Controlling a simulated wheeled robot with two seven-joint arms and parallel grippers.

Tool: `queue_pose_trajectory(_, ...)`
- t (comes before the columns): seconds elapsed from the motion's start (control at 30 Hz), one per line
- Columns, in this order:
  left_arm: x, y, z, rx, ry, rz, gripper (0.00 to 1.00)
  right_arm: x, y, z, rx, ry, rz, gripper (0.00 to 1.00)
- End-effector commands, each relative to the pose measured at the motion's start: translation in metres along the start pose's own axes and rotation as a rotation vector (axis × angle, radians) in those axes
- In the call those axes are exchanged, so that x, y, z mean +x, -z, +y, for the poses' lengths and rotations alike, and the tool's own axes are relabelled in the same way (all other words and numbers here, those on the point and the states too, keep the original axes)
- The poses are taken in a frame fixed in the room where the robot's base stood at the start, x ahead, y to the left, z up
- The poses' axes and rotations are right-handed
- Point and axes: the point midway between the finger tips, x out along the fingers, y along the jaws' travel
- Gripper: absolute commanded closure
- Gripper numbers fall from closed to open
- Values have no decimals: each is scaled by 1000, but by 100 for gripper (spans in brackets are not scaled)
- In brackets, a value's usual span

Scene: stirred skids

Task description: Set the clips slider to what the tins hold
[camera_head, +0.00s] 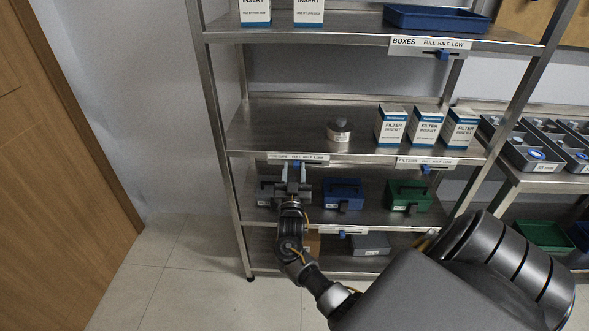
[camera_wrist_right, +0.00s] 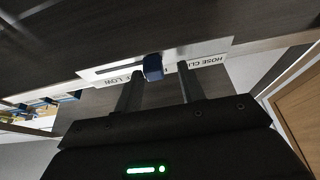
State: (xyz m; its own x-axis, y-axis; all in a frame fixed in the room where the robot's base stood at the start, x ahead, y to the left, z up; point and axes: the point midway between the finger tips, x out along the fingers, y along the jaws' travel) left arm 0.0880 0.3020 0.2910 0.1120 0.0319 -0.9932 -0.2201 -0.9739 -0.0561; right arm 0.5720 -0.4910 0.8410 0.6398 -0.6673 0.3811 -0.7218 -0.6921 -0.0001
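A single grey round tin (camera_head: 339,131) with a dark top stands on the middle shelf; I cannot see inside it. Below it, on the shelf's front edge, is the hose clips label strip (camera_head: 310,157), reading FULL, HALF, LOW. Its blue slider knob (camera_wrist_right: 153,67) shows in the right wrist view, in front of the space between my fingers. In the head view my gripper partly covers it, so its exact mark is unclear. My right gripper (camera_head: 293,170) is open just below the strip, with fingers apart in the wrist view (camera_wrist_right: 158,88). My left gripper is not in view.
White filter boxes (camera_head: 427,128) stand right of the tin, above another label with a blue slider (camera_head: 425,169). A boxes label (camera_head: 425,43) is on the upper shelf edge. Blue (camera_head: 343,193) and green (camera_head: 408,195) cases sit on the shelf below. A steel upright (camera_head: 219,120) stands left.

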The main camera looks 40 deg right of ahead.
Motion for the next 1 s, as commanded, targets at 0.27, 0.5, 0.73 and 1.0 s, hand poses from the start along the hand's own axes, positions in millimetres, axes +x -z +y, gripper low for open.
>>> queue_pose_trajectory(0.27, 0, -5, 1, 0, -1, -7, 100, 0, 0, 2, -2, -3, 1, 58)
queue_pose_trajectory(0.5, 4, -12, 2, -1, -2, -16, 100, -26, -2, 2, 0, -2, -1, 58)
queue_pose_trajectory(0.73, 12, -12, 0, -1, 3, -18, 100, -73, -2, 1, 0, -2, -2, 58)
queue_pose_trajectory(1.0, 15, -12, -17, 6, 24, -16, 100, -105, -1, 0, 0, -1, -1, 58)
